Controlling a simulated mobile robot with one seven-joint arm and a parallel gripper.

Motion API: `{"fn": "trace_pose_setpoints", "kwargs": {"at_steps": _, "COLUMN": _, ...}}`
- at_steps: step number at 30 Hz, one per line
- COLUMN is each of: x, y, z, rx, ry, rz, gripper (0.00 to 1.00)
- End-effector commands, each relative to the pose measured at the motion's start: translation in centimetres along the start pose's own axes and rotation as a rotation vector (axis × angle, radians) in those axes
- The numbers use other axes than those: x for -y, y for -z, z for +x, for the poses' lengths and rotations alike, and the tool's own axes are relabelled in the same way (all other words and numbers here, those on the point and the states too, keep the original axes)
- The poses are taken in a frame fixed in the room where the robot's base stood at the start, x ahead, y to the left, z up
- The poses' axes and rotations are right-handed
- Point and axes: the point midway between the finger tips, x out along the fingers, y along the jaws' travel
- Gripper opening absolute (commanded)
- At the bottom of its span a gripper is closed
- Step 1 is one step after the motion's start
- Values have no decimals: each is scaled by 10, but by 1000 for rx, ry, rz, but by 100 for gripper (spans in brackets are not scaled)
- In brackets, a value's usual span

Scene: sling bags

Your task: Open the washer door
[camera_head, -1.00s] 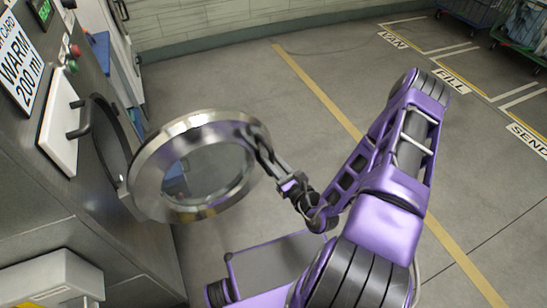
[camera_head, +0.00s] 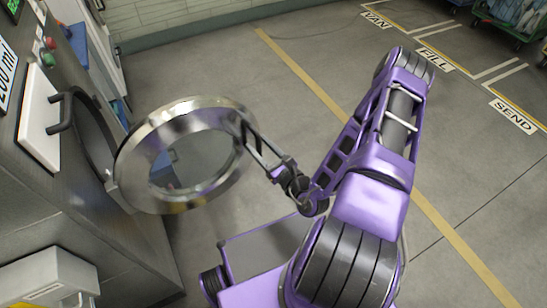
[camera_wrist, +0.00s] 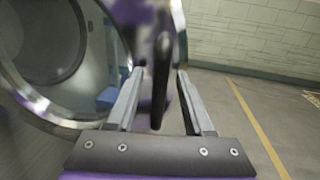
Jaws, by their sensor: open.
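The washer door (camera_head: 133,160) is a round glass door with a shiny metal ring. It stands swung out from the dark round opening (camera_head: 88,137) of the grey washer (camera_head: 110,235), attached at its left side. My gripper (camera_head: 250,138) is at the door's right rim. In the wrist view my gripper (camera_wrist: 160,75) has its two fingers apart, one on each side of a dark handle (camera_wrist: 161,70). I cannot tell whether either finger touches it. The door's ring (camera_wrist: 40,105) and glass fill the left of that view.
A white panel with a dark handle (camera_head: 62,112) is on the washer front, left of the opening. A pale box (camera_head: 45,278) juts out below. Carts (camera_head: 512,22) stand at the far right. The floor (camera_head: 480,190) on the right is clear.

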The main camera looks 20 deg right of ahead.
Motion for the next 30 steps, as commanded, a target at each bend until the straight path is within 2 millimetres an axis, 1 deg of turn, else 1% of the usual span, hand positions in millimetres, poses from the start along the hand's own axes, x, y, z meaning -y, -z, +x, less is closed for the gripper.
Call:
{"fn": "trace_pose_setpoints", "kwargs": {"at_steps": 5, "x": 0, "y": 1, "z": -29, "rx": -4, "ry": 4, "rz": 4, "gripper": 52}}
{"fn": "trace_pose_setpoints", "kwargs": {"at_steps": 12, "x": 0, "y": 1, "z": -89, "rx": -4, "ry": 6, "rz": 4, "gripper": 52}}
{"fn": "trace_pose_setpoints", "kwargs": {"at_steps": 18, "x": 1, "y": 1, "z": -134, "rx": -4, "ry": 5, "rz": 3, "gripper": 52}}
{"fn": "trace_pose_setpoints", "kwargs": {"at_steps": 21, "x": 0, "y": 1, "z": -150, "rx": -3, "ry": 4, "rz": 2, "gripper": 52}}
{"fn": "trace_pose_setpoints", "kwargs": {"at_steps": 24, "x": 0, "y": 1, "z": -161, "rx": -2, "ry": 3, "rz": 1, "gripper": 52}}
{"fn": "trace_pose_setpoints", "kwargs": {"at_steps": 27, "x": 0, "y": 0, "z": -168, "rx": -1, "ry": 2, "rz": 2, "gripper": 52}}
{"fn": "trace_pose_setpoints", "kwargs": {"at_steps": 30, "x": 0, "y": 0, "z": -170, "rx": -1, "ry": 1, "rz": 2, "gripper": 52}}
